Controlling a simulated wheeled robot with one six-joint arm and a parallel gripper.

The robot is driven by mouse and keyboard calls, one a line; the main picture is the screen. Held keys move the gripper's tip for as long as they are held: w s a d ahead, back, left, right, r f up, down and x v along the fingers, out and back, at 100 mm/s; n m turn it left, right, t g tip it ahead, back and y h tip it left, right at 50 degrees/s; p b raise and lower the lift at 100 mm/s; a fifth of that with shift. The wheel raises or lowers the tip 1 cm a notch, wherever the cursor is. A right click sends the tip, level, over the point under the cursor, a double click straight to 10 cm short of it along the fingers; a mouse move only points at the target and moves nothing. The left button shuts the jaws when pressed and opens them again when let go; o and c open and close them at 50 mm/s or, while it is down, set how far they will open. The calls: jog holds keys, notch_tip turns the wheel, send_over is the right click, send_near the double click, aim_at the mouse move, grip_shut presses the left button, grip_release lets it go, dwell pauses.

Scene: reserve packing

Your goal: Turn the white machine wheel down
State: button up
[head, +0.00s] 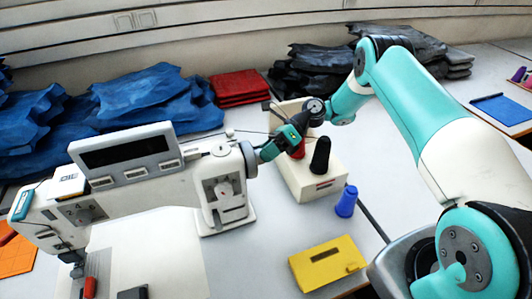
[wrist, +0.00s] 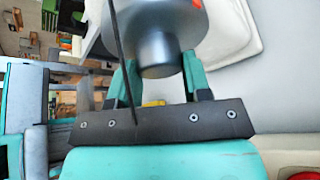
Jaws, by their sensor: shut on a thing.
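The white sewing machine (head: 150,188) stands at the left in the head view. Its hand wheel (head: 249,159) is a dark-rimmed disc at the right end of the machine head. My gripper (head: 262,153) reaches it from the right and is shut on it. In the wrist view the wheel (wrist: 154,52) shows as a grey, rounded metal body between the two teal fingers of my gripper (wrist: 160,82). The finger pads are partly hidden behind the wheel and the dark gripper bar.
A cream stand with a black cone (head: 320,155) and a red cone is close below my arm. A blue spool (head: 346,201) and a yellow box (head: 327,263) lie on the table to the right. Blue cloth (head: 140,97) and red cloth (head: 239,87) lie behind the machine.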

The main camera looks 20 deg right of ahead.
jog(key=shift+r, duration=0.1)
jog(key=o, duration=0.9)
notch_tip(320, 180, up, 20)
jog(key=p, duration=1.1)
jog(key=shift+p, duration=0.3)
